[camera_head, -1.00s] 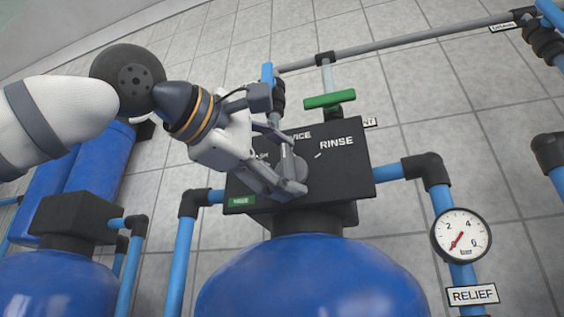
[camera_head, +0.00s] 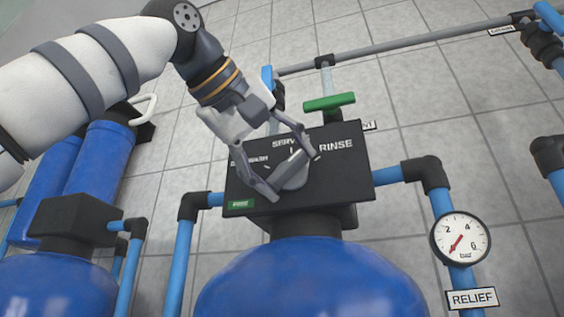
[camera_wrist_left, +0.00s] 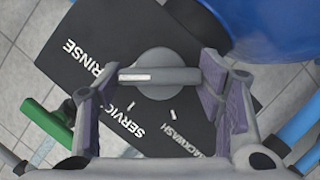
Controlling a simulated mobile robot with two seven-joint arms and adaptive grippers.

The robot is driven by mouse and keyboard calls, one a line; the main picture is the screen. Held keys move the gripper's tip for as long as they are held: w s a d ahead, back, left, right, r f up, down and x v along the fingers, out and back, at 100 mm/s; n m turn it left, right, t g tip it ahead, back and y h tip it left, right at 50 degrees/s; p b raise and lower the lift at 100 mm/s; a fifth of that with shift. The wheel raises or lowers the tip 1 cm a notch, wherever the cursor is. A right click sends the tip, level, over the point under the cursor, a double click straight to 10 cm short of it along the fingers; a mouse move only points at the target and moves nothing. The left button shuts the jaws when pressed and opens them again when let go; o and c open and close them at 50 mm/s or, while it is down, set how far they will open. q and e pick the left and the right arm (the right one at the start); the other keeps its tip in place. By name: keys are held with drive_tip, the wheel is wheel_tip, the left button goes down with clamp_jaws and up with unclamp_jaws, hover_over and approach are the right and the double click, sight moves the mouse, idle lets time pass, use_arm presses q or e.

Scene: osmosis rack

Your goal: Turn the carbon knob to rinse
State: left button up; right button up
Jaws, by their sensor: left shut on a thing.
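The carbon knob (camera_head: 293,173) is a grey round dial with a raised bar, on top of a black valve box (camera_head: 352,172) marked BACKWASH, SERVICE and RINSE. My left gripper (camera_head: 295,178) comes from the upper left and is shut on the knob, one finger at each end of the bar. In the left wrist view, the knob (camera_wrist_left: 158,73) sits between the fingers of the gripper (camera_wrist_left: 163,92). The bar's white line points left, to the RINSE side and away from the SERVICE and BACKWASH ticks. Fingers and bar hide part of the box top. My right gripper is not in view.
A blue tank (camera_head: 310,280) stands under the box. A green valve handle (camera_head: 329,102) rises behind it. A pressure gauge (camera_head: 461,237) and RELIEF sign (camera_head: 472,298) are at the right. Blue pipes (camera_head: 180,262) flank the tank. Tiled floor shows beyond.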

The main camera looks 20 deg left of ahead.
use_arm(q)
drive_tip(key=shift+r+m+y, duration=0.1)
drive_tip(key=shift+m+y, duration=0.3)
drive_tip(key=shift+m, duration=0.4)
drive_tip(key=o, duration=1.1)
drive_tip(key=shift+o, duration=0.2)
drive_tip(key=v, duration=0.7)
drive_tip(key=shift+s, duration=0.2)
drive_tip(key=shift+r, duration=0.1)
